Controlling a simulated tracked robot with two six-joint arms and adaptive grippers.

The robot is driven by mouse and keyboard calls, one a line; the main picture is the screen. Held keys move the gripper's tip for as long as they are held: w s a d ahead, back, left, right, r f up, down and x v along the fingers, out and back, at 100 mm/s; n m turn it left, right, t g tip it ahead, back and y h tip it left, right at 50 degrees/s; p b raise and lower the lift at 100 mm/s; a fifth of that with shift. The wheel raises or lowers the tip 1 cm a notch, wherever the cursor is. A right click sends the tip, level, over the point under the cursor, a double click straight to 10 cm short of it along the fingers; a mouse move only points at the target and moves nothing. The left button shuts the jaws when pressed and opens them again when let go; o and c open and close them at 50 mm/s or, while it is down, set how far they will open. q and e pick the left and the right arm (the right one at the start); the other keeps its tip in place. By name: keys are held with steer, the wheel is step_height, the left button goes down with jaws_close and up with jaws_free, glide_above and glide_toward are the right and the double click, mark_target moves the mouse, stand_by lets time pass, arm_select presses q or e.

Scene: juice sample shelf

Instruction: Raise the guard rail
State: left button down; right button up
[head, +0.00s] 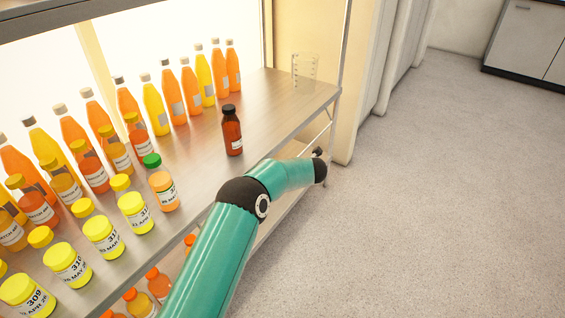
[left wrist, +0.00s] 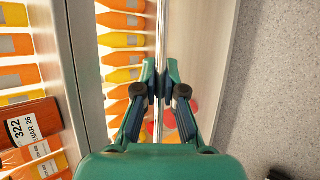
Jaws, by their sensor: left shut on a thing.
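The guard rail (left wrist: 162,35) is a thin shiny metal bar running lengthwise through the left wrist view, beside the shelf's edge. My left gripper (left wrist: 160,88) is shut on it, with one finger on each side of the bar. In the head view, my teal left arm reaches along the shelf front, and the left gripper (head: 319,160) is small and dark near the shelf's far right end. My arm hides much of the shelf front there, so the rail's full course and height are unclear. My right gripper is not in view.
The shelf (head: 205,160) carries rows of orange and yellow juice bottles. A brown bottle (head: 231,130) stands alone near the front edge, close to my arm. A clear rack (head: 304,70) stands at the far end. More bottles sit below. The floor (head: 440,190) at right is clear.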

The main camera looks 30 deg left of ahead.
arm_select(q)
steer(key=shift+s+d+f+h, duration=0.1)
steer(key=shift+d+h, duration=0.1)
steer(key=shift+h, duration=0.1)
steer(key=c, duration=1.3)
jaws_free()
steer(key=shift+o, duration=0.2)
steer(key=shift+r, duration=0.2)
steer(key=v, duration=1.1)
steer(key=shift+d+r, duration=0.15)
steer(key=shift+d, duration=0.15)
